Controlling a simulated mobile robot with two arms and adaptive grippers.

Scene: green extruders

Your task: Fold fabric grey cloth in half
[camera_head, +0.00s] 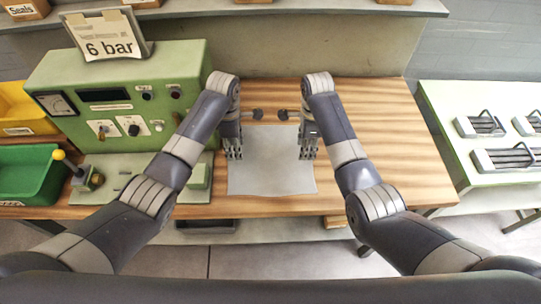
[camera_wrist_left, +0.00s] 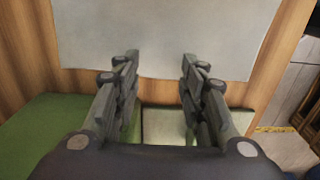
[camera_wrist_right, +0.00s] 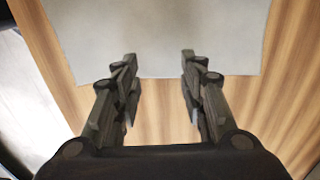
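The grey cloth (camera_head: 272,165) lies flat and unfolded on the wooden workbench. My left gripper (camera_head: 234,155) is over its left edge, pointing down, with fingers apart and nothing between them. In the left wrist view the cloth (camera_wrist_left: 160,30) reaches the open fingertips (camera_wrist_left: 160,62). My right gripper (camera_head: 308,155) is over the cloth's right edge, also pointing down. In the right wrist view its fingertips (camera_wrist_right: 159,62) are apart, and the cloth edge (camera_wrist_right: 160,35) lies at them. I cannot tell whether either gripper touches the cloth.
A green control box (camera_head: 120,95) with a "6 bar" sign (camera_head: 108,45) stands at the left. A yellow-knobbed lever (camera_head: 70,168) and a green bin (camera_head: 28,170) are nearer. The bench (camera_head: 385,130) is clear on the right. A separate pale green table (camera_head: 455,150) holds several black-handled trays.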

